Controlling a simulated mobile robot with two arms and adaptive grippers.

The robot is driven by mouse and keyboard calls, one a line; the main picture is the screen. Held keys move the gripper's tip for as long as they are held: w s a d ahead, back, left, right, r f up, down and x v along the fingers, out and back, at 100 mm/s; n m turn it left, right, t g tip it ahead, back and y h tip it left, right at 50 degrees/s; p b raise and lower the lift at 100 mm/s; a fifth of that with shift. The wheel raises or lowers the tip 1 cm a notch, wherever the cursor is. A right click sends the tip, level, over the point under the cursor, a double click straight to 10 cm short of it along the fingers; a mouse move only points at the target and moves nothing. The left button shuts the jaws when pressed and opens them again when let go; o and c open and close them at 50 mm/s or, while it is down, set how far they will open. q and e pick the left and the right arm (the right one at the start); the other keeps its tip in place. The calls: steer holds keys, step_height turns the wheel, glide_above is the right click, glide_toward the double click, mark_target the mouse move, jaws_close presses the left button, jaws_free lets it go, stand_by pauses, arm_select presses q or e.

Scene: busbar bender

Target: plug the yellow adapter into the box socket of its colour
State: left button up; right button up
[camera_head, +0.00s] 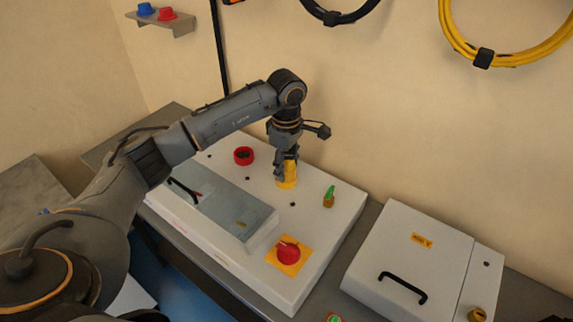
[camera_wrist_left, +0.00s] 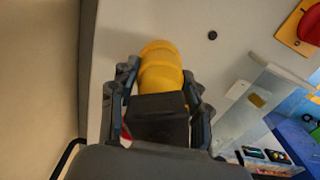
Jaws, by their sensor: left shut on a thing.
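The yellow adapter (camera_head: 287,178) is between the fingers of my left gripper (camera_head: 286,163), which points down over the back right of the white machine top (camera_head: 325,225). The adapter's lower end is at or just above that top; I cannot tell whether it touches or sits in a socket. In the left wrist view, the gripper (camera_wrist_left: 155,105) is shut on the adapter (camera_wrist_left: 160,65), whose rounded yellow end shows beyond a black block. No yellow socket is clearly visible. A red ring-shaped socket (camera_head: 244,155) is on the machine top, left of the adapter. My right gripper is not in view.
A green-topped brass part (camera_head: 329,197) stands right of the gripper. A red knob on a yellow plate (camera_head: 289,252) is in front. A grey transparent cover (camera_head: 225,205) lies left. A white handled box (camera_head: 410,258) stands right. Blue (camera_head: 145,9) and red (camera_head: 167,13) pieces sit on a wall shelf.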

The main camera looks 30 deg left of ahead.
arm_select(q)
steer(key=shift+f, duration=0.15)
steer(key=o, duration=1.3)
steer(key=shift+o, duration=0.2)
step_height(320, 180, up, 12)
